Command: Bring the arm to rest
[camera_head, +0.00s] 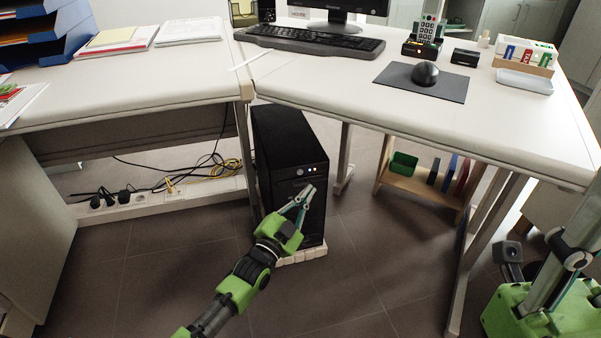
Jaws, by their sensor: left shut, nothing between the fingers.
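My left arm, green and black, reaches up from the bottom of the head view. Its gripper (307,193) is shut and empty. It appears in front of the front panel of the black computer tower (290,135), which stands under the desk. I cannot tell whether the fingertips touch the panel. Small lights show on the tower near the gripper. Green and grey parts at the lower right edge look like my own body. My right gripper does not show clearly.
White desks (330,85) stand above the tower, with a keyboard (310,41), a mouse (425,74) and a phone (425,38) on top. A power strip (130,200) with cables lies at left. A low wooden shelf (418,185) stands at right. Floor in front is clear.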

